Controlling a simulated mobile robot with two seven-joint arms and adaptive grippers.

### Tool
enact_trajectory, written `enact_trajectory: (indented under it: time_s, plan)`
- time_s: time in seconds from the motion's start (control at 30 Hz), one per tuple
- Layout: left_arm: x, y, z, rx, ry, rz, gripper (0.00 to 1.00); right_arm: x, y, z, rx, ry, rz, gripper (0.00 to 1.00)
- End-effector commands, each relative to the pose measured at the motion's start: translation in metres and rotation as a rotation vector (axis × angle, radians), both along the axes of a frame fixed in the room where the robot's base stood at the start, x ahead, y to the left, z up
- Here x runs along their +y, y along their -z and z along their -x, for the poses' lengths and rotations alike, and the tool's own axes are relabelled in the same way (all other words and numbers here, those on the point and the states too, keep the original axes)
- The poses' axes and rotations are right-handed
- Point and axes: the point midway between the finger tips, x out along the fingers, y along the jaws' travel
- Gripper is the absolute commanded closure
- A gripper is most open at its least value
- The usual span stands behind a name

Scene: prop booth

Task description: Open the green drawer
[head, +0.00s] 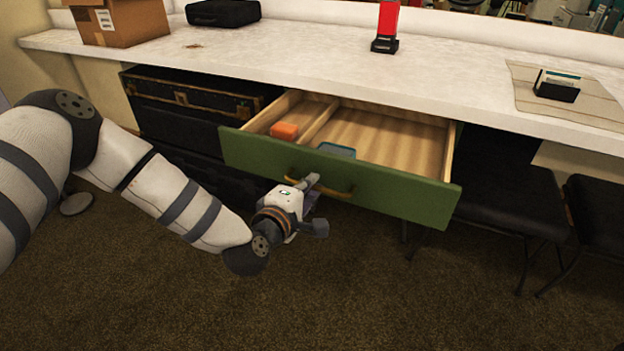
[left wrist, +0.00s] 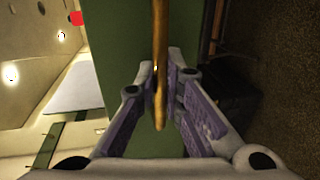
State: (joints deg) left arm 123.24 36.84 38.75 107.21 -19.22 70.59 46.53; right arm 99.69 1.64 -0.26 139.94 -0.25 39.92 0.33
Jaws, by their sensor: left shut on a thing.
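The green drawer (head: 400,192) under the white counter is pulled out, and its wooden inside shows. A brass handle (head: 335,190) runs across its front. My left gripper (head: 310,184) is at the handle, shut on it. In the left wrist view the handle (left wrist: 161,50) passes between the two fingers (left wrist: 162,90) in front of the green drawer front (left wrist: 120,50). My right gripper is not in view.
The white counter (head: 300,55) bears a cardboard box (head: 118,22), a black case (head: 222,12), a red and black object (head: 386,25) and a card holder (head: 556,86). Black trunks (head: 175,110) stand left under the counter. Black chairs (head: 515,195) stand right. The carpet (head: 330,290) in front is clear.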

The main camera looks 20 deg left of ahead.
Motion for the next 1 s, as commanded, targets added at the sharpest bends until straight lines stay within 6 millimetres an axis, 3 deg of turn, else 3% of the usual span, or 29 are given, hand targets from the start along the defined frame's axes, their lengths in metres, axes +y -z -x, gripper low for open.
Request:
enact_trajectory:
  time_s: [0.27, 0.3, 0.33, 0.67, 0.77, 1.0]
  plan:
    - [-0.001, 0.000, 0.000, -0.001, 0.002, 0.000, 1.00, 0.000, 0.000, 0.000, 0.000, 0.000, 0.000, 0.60]
    - [-0.001, 0.000, 0.000, -0.001, 0.002, 0.000, 0.87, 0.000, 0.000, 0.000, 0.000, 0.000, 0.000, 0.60]
    - [-0.001, 0.000, 0.000, -0.001, 0.002, 0.000, 0.82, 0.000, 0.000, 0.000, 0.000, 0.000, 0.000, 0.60]
    - [0.000, 0.000, 0.003, 0.000, 0.001, 0.001, 0.82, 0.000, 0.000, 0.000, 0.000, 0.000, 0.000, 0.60]
    - [0.001, -0.004, 0.020, 0.002, 0.000, 0.003, 0.82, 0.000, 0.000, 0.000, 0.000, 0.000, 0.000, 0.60]
    - [0.003, -0.017, 0.083, 0.003, 0.001, 0.003, 0.82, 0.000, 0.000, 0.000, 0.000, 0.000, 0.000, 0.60]
